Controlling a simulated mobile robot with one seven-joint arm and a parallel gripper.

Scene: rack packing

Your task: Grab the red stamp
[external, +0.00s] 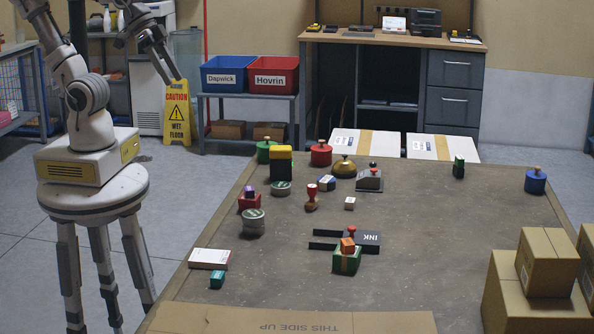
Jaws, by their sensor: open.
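A stamp with a red handle (312,196) and a brownish base stands upright near the middle of the table (430,215). It has a little clear space around it, with a small blue-and-white box (327,183) just behind it. My gripper (172,68) is raised at the upper left, off the table and well away from the stamp. It is open and appears empty; it is small in the picture and its fingers partly overlap.
Near the stamp are a white cube (350,203), a gold bell (345,167) and round tins (253,222). Cardboard boxes (548,262) stand at right. The table's right middle is clear.

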